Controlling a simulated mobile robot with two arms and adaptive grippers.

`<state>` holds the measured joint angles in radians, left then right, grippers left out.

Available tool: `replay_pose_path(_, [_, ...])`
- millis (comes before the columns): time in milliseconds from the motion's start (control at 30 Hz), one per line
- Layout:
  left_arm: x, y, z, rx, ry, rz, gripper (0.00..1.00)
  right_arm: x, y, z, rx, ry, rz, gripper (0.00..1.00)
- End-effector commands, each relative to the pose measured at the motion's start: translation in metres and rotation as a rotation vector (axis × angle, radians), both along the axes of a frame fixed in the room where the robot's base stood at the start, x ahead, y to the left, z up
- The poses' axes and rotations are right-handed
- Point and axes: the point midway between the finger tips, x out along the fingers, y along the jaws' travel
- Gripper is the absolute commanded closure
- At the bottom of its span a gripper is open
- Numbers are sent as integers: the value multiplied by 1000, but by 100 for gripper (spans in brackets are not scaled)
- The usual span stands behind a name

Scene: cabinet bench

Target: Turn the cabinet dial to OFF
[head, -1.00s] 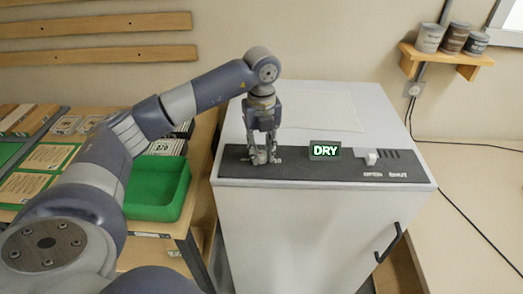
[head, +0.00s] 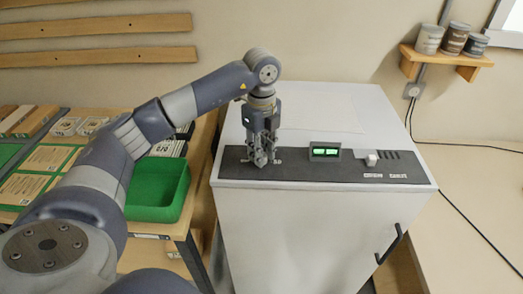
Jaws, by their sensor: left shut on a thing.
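The white cabinet (head: 320,225) stands in the middle of the head view, with a dark control panel (head: 222,171) along its top front. My left gripper (head: 260,161) points down at the left part of this panel. It is shut on the dial, which its fingers mostly hide, so I cannot read the dial's position. The small display (head: 324,151) to the right of the gripper shows lit green blocks and no readable word. My right gripper is not in view.
A white switch (head: 371,159) and dark slots sit on the panel's right. A black door handle (head: 389,243) sticks out of the cabinet front. A green bin (head: 160,190) stands on the bench at left. A shelf with cans (head: 453,39) hangs at upper right.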

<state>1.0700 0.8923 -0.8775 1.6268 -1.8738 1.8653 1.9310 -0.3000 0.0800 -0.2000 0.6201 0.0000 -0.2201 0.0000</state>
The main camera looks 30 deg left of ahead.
Motion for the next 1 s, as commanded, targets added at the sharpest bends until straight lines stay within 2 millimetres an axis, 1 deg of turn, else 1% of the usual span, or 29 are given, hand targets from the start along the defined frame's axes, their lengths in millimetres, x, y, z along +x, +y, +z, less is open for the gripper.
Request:
replay_pose_path(300, [1, 1, 2, 0, -6, 4, 99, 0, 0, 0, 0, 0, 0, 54])
replay_pose_path(333, [1, 1, 2, 0, -6, 4, 71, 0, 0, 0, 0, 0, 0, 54])
replay_pose_path(367, [1, 1, 2, 0, -6, 4, 64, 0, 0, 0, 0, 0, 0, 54])
replay_pose_path(400, [1, 1, 2, 0, -5, 4, 55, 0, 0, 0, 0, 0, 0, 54])
replay_pose_path(767, [1, 0, 2, 0, -2, 1, 54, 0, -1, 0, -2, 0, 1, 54])
replay_pose_path(867, [1, 0, 9, -1, -4, 1, 54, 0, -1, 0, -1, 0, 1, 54])
replay_pose_path(967, [1, 0, 25, 0, -6, 1, 54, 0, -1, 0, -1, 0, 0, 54])
replay_pose_path(1000, [2, 0, 33, -1, -7, 1, 54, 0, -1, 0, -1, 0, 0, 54])
